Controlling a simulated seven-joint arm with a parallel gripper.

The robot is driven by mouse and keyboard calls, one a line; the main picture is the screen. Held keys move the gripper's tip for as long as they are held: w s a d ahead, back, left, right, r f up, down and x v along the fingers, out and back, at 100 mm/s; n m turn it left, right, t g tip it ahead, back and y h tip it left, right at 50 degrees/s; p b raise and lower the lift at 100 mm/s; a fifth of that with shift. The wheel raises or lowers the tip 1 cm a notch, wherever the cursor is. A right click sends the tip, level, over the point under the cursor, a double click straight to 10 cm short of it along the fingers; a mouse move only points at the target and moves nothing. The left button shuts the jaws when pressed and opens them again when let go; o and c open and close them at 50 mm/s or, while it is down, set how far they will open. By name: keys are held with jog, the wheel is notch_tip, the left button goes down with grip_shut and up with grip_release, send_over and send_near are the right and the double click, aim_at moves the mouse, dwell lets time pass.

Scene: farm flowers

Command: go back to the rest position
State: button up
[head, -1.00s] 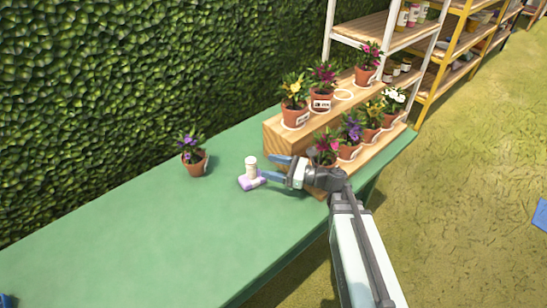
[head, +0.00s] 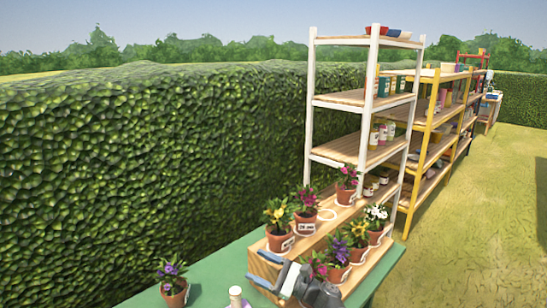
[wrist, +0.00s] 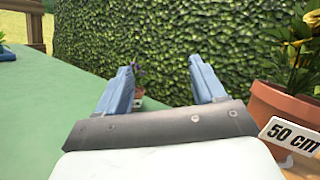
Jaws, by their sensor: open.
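My gripper (head: 266,272) is at the bottom of the head view, in front of the lower step of the wooden plant stand (head: 258,264). Its two blue fingers (wrist: 163,85) are apart with nothing between them in the wrist view. Beyond the fingers, a small potted purple flower (wrist: 138,88) stands on the green table (wrist: 60,100). That purple flower (head: 173,281) is at the lower left in the head view. A white-capped bottle (head: 236,295) is cut off by the bottom edge, left of my gripper.
Several potted flowers stand on the stepped stand, close to my gripper. One terracotta pot (wrist: 283,110) with a "50 cm" label is just right of the fingers. White shelves (head: 362,100) and yellow shelves (head: 425,140) rise behind. A tall hedge (head: 150,180) lines the left.

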jog(key=w+d+f+m+t+h, duration=0.1)
jog(key=w+d+m+t+h, duration=0.3)
jog(key=d, duration=0.8)
jog(key=w+d+f+m+t+h, duration=0.15)
jog(key=w+d+m+t, duration=0.3)
jog(key=d, duration=0.85)
jog(key=w+d+m+t+h, duration=0.35)
jog(key=d+m, duration=0.25)
jog(key=d, duration=0.6)
jog(key=s+d+f+m+h, duration=0.1)
jog(key=s+d+f+h, duration=0.1)
jog(key=s+d+f, duration=0.15)
jog(key=s+a+f+n+g, duration=0.45)
jog(key=s+a+f, duration=0.3)
jog(key=f, duration=0.35)
jog(key=s+a+f+n+g+y, duration=0.1)
jog(key=s+a+f+n+g, duration=0.2)
jog(key=s+a+f+g, duration=0.55)
jog(key=s+a+f+n+g, duration=0.4)
jog(key=s+f, duration=0.5)
jog(key=f, duration=0.5)
jog(key=s+f+n+g+h, duration=0.4)
jog(key=s+f+n, duration=0.2)
jog(key=s+n, duration=0.4)
jog(key=s+f+n+g+h, duration=0.4)
jog(key=s+f+n, duration=0.3)
jog(key=s+n, duration=0.2)
jog(key=shift+s+a+f+n+g+h, duration=0.15)
jog(key=shift+s+a+n+g+h, duration=0.2)
jog(key=shift+s+h, duration=0.65)
